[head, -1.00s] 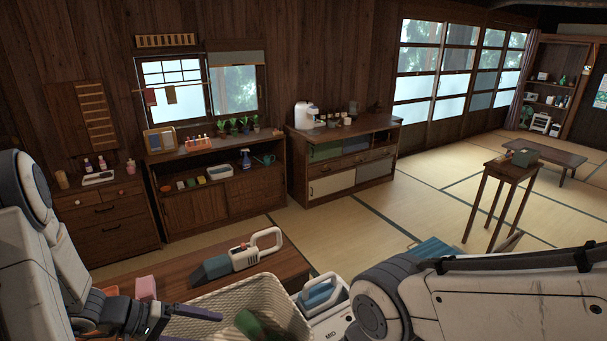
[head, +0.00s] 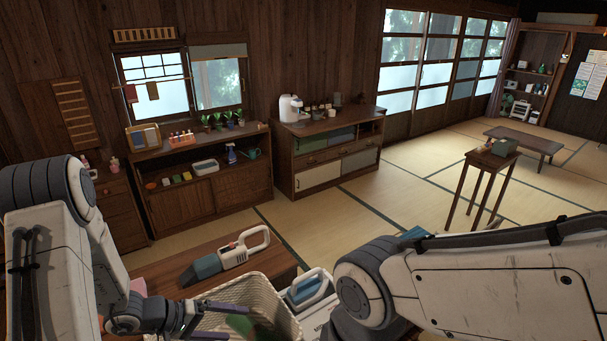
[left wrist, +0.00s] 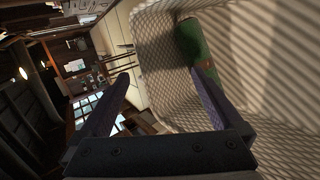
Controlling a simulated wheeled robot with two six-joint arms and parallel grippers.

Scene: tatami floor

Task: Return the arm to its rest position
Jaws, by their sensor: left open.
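My left gripper (head: 228,322) is open, at the left side of the white woven basket (head: 283,312) in the head view. In the left wrist view its two dark fingers (left wrist: 162,95) are spread apart with nothing held between them. One finger overlaps a green object (left wrist: 193,45) lying inside the basket; I cannot tell whether they touch. The green object also shows in the basket in the head view (head: 240,324). My right arm comes in from the right, but its gripper is out of view.
A low wooden table (head: 205,262) behind the basket holds a grey and white handheld vacuum (head: 228,257). A white and blue device (head: 306,290) stands right of the basket. Wooden cabinets (head: 210,193) line the back wall. Open tatami floor (head: 330,222) lies beyond.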

